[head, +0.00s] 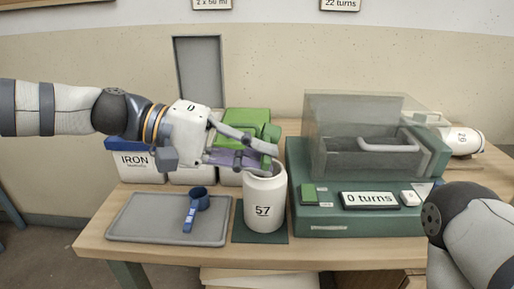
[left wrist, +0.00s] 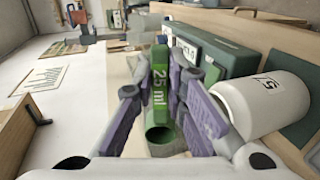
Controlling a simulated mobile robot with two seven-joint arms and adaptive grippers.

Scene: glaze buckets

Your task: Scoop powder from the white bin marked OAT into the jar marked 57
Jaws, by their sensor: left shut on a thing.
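The white jar marked 57 (head: 264,204) stands upright on a small green mat at the table's front. It also shows at the right of the left wrist view (left wrist: 265,108). My left gripper (head: 268,152) is just behind and above the jar's mouth. It is shut on a green scoop marked 25 ml (left wrist: 160,85), whose round cup (left wrist: 162,134) lies between the purple fingers; whether it holds powder I cannot tell. White bins stand behind my left gripper, one with a green lid (head: 247,121); no OAT marking is readable. My right gripper is out of view.
A blue scoop (head: 196,205) lies on a grey tray (head: 130,230) at the left. A bin marked IRON (head: 135,163) stands behind it. A green machine with a clear cover (head: 352,135) and a "0 turns" display (head: 370,200) stands right of the jar. Another jar (head: 461,141) lies on its side at the right.

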